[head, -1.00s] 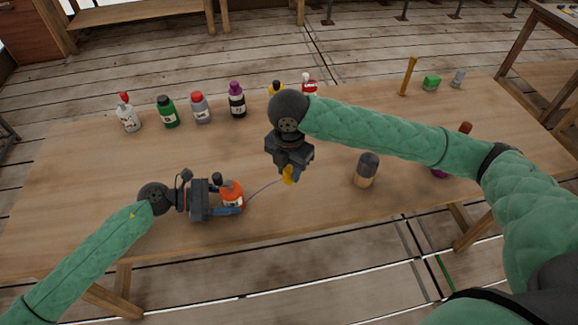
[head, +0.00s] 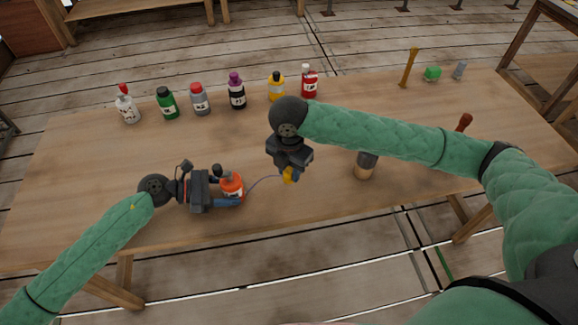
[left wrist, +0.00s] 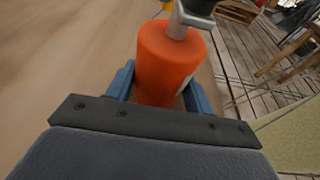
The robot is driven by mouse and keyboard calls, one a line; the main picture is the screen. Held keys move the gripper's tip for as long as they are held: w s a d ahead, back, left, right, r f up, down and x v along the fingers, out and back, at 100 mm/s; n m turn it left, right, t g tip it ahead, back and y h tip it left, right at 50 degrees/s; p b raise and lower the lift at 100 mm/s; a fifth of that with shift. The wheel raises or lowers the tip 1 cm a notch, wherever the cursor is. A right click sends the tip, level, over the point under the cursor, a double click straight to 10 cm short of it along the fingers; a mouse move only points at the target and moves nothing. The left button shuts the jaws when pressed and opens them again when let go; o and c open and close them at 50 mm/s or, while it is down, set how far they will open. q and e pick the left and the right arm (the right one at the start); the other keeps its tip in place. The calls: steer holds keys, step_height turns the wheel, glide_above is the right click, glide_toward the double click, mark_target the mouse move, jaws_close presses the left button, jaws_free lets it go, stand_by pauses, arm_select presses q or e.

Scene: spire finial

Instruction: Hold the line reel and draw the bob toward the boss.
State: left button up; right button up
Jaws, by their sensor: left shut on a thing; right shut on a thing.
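The line reel (head: 232,184) is an orange, bottle-like body with a dark top. My left gripper (head: 236,192) is shut on it at the front left of the table. In the left wrist view the orange reel (left wrist: 166,62) sits between the two blue fingers (left wrist: 155,92), with a grey metal piece on its top. A thin bluish line (head: 262,181) runs from the reel to a small yellow bob (head: 289,175). My right gripper (head: 291,172) is shut on the bob, right of the reel. The boss cannot be made out for certain.
A row of bottles, including a green one (head: 167,103) and a purple one (head: 236,92), stands along the back of the table (head: 120,165). A yellow post (head: 409,68) and green block (head: 432,74) are back right.

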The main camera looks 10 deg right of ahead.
mark_target(290, 178)
steer(key=shift+f, duration=1.9)
steer(key=shift+d, duration=0.1)
steer(key=shift+w+d, duration=0.15)
steer(key=shift+d, duration=2)
steer(key=shift+w+d, duration=0.2)
steer(key=shift+d, duration=1.95)
steer(key=shift+w+d, duration=0.15)
steer(key=shift+d, duration=2)
steer(key=shift+a+f, duration=0.15)
steer(key=shift+a, duration=0.45)
steer(key=shift+f, duration=0.4)
steer(key=o, duration=1)
